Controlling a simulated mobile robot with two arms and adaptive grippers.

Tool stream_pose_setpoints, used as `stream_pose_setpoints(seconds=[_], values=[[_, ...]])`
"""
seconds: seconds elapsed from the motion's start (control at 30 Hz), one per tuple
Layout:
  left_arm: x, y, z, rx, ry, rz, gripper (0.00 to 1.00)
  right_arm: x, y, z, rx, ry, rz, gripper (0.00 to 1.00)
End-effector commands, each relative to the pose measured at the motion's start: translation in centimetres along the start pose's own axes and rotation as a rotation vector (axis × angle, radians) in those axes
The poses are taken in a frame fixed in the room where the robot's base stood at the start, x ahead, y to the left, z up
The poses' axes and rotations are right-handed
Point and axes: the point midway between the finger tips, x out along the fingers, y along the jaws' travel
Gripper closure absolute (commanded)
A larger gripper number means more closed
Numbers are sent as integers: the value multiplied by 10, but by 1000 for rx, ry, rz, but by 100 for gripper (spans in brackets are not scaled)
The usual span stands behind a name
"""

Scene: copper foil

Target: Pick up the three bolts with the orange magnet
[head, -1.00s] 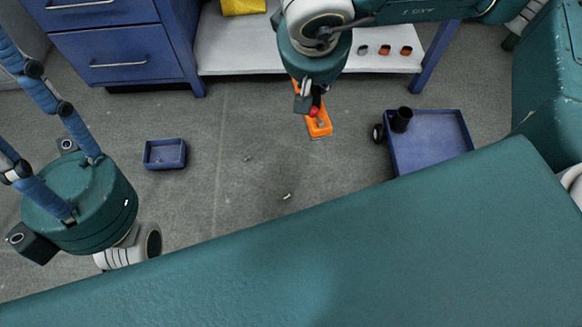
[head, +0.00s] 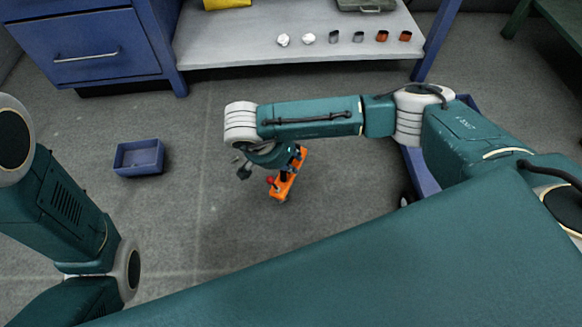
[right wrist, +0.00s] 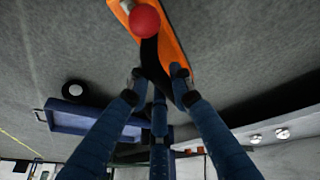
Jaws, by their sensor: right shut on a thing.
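The orange magnet (head: 292,172), a long bar with a red ball knob (head: 271,181), hangs above the floor below my right wrist, tilted in the head view. My right gripper (head: 289,166) is shut on it; in the right wrist view the blue fingers (right wrist: 155,82) close around its black handle (right wrist: 150,52), with the orange bar (right wrist: 172,45) beyond. A small greyish bit shows at the magnet's lower end, too small to identify. I cannot make out any bolt clearly; the arm and magnet hide part of the floor. My left gripper is out of view.
A small blue bin (head: 139,158) stands on the floor to the left. A blue cart (head: 421,172) is partly hidden behind my right arm. A bench shelf (head: 250,52) at the back holds several small parts. The floor between bin and magnet is clear.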

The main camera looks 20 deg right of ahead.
Motion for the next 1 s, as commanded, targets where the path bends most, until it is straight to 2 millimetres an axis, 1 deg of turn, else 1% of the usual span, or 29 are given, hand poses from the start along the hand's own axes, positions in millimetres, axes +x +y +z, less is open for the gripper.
stream_pose_setpoints(seconds=[0.03,0.17,0.37,0.5,0.6,0.73,0.83,1.0], values=[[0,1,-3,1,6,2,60,4,-1,2,7,0,0,100],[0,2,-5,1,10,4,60,8,-2,3,11,0,1,100],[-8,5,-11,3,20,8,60,21,-4,9,10,-1,2,100],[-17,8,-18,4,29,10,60,35,-7,15,9,-1,2,100],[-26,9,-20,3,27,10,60,44,-9,19,9,-1,2,100],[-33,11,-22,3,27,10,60,54,-12,22,9,1,1,100],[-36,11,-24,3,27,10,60,59,-13,24,9,1,1,100],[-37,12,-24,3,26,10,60,61,-13,25,9,0,1,100]])
